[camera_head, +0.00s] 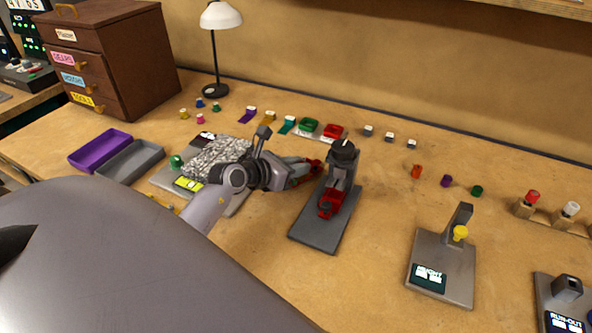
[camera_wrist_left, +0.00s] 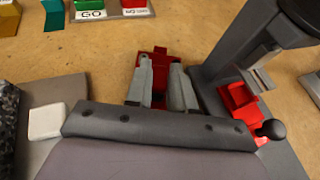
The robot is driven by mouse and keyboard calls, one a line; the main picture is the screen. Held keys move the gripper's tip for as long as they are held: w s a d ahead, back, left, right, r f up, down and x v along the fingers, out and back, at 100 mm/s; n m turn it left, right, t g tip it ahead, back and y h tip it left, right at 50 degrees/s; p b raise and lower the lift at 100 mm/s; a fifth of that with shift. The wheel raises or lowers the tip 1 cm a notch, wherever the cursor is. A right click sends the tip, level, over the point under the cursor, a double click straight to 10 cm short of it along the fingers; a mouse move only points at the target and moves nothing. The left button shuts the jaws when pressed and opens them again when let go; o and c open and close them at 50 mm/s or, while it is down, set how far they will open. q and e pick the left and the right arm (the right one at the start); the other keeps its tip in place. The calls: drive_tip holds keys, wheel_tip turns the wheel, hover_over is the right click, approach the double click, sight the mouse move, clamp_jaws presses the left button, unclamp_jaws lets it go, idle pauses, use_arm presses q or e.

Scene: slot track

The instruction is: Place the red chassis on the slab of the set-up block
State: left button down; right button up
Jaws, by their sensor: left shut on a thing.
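My left gripper (camera_head: 314,166) is shut on the red chassis (camera_head: 317,163), just left of the press column. In the left wrist view the red chassis (camera_wrist_left: 159,52) shows between the two grey fingers (camera_wrist_left: 161,88) and beyond their tips. The fingers hide part of it. The set-up block (camera_head: 166,178) has a grey base and a speckled slab (camera_head: 222,150); my left wrist hides part of it. The slab's edge also shows at the far left of the left wrist view (camera_wrist_left: 8,125). My right gripper is not in view.
A dark press (camera_head: 342,160) with a red nest (camera_head: 330,203) stands close right of the gripper. A height gauge (camera_head: 445,262) stands to the right. Purple (camera_head: 100,148) and grey bins lie left.

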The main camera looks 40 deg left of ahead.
use_arm(q)
drive_tip(key=shift+f, duration=0.45)
drive_tip(key=shift+f, duration=0.1)
drive_tip(key=c, duration=1)
unclamp_jaws()
drive_tip(key=shift+f, duration=0.1)
drive_tip(key=shift+r, duration=0.2)
drive_tip(key=shift+o, duration=0.2)
drive_tip(key=v, duration=1.1)
drive_tip(key=shift+s, duration=0.3)
drive_tip(key=b+x, duration=0.1)
drive_tip(key=x, duration=0.4)
drive_tip(key=shift+w+f, duration=0.15)
drive_tip(key=shift+f, duration=0.1)
drive_tip(key=shift+r+x, duration=0.15)
drive_tip(key=shift+x, duration=1.6)
drive_tip(key=shift+r+x, duration=0.1)
drive_tip(key=shift+x, duration=1.7)
